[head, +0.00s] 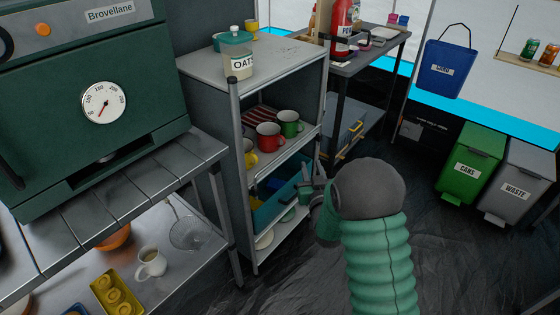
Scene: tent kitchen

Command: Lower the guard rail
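A grey metal shelf unit (270,72) stands in the middle, with mugs on an upper shelf and a blue bin (275,202) lower down. A slim grey upright bar (238,135) with a rounded top runs down its front left edge. I cannot tell for sure whether this bar is the guard rail; no other rail stands out clearly. My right gripper (312,172) is at the front right edge of the shelf unit, near the blue bin. Its fingers are small and partly hidden by my green arm, so their opening and any contact are unclear. My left gripper is out of view.
A jar of oats (237,55) stands on the unit's top. Red (269,136) and green (290,123) mugs stand inside. A dark green oven (90,90) on a metal table (160,168) is at left. Bins for cans (468,165) and waste (518,180) stand right; open dark floor lies between.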

